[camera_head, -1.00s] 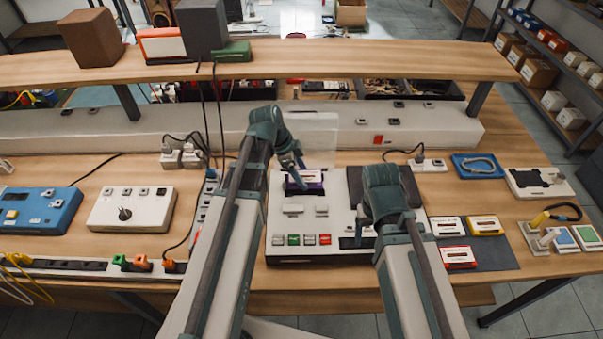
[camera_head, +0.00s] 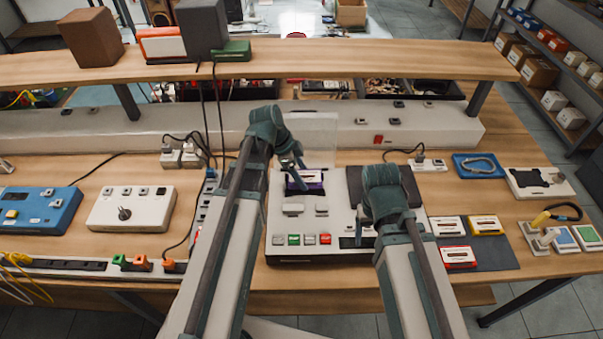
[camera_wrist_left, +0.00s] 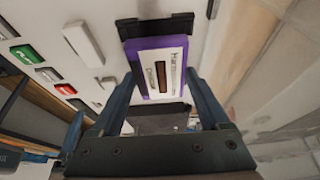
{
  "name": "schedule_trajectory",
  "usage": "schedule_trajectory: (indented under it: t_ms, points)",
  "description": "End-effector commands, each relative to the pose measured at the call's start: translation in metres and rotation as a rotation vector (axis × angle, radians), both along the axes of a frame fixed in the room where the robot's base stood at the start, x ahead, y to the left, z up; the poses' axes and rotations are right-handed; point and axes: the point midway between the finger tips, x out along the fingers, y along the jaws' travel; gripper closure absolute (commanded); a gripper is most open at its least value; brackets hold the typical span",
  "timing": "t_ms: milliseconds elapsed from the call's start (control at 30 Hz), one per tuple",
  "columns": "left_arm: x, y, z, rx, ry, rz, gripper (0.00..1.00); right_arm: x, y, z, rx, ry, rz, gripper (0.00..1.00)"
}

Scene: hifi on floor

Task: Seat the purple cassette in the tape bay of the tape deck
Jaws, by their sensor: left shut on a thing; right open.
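The purple cassette (camera_head: 311,189), with a white label, is at the tape bay (camera_head: 290,190) of the white tape deck (camera_head: 285,222). My left gripper (camera_head: 303,178) is shut on it. In the left wrist view the cassette (camera_wrist_left: 142,58) lies between the two fingers (camera_wrist_left: 163,90), beside a black bracket (camera_wrist_left: 156,25) on the deck. I cannot tell whether the cassette is fully down in the bay. A clear raised lid (camera_head: 318,130) stands behind the bay. My right gripper (camera_head: 359,228) is open over the deck's right part, mostly hidden by its arm.
White, yellow and red-edged cassettes (camera_head: 458,257) lie on a dark mat (camera_head: 497,252) to the right. A blue tray (camera_head: 478,166) sits behind them. A white knob box (camera_head: 130,208) and a power strip (camera_head: 198,220) are left of the deck. A wooden shelf (camera_head: 300,68) spans the back.

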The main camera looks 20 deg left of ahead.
Motion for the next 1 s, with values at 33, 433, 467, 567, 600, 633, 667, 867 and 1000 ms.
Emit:
schedule_trajectory:
  t_ms: [33,433,467,567,600,633,667,867,1000]
  points:
    - [0.0000,0.0000,0.0000,0.000,0.000,0.000,0.76,0.0000,0.0000,0.0000,0.000,0.000,0.000,0.26]
    - [0.0000,-0.0001,-0.0030,0.000,0.000,0.000,0.76,0.0000,0.0000,-0.0030,0.000,0.000,0.000,0.26]
    - [0.0000,0.0000,-0.0032,0.000,0.000,0.000,0.76,0.0000,0.0000,-0.0032,0.000,0.000,0.000,0.26]
    - [0.0000,0.0000,-0.0042,0.000,0.000,0.000,0.76,0.0001,0.0000,-0.0042,0.000,0.000,0.000,0.26]
    - [0.0000,0.0000,-0.0045,0.000,0.000,0.000,0.76,0.0000,0.0000,-0.0046,0.000,0.000,0.000,0.26]
    - [0.0000,-0.0001,-0.0048,0.000,0.000,0.000,0.76,0.0000,0.0000,-0.0048,0.000,0.000,0.000,0.26]
    - [0.0000,-0.0001,-0.0052,0.000,0.000,0.000,0.76,0.0000,0.0000,-0.0051,0.000,0.000,0.000,0.26]
    - [0.0000,-0.0001,-0.0061,0.000,0.000,0.000,0.76,0.0000,0.0000,-0.0061,0.000,0.000,0.000,0.26]
    - [0.0000,-0.0001,-0.0059,0.000,0.000,0.000,0.76,-0.0001,0.0000,-0.0059,0.000,0.000,0.000,0.26]
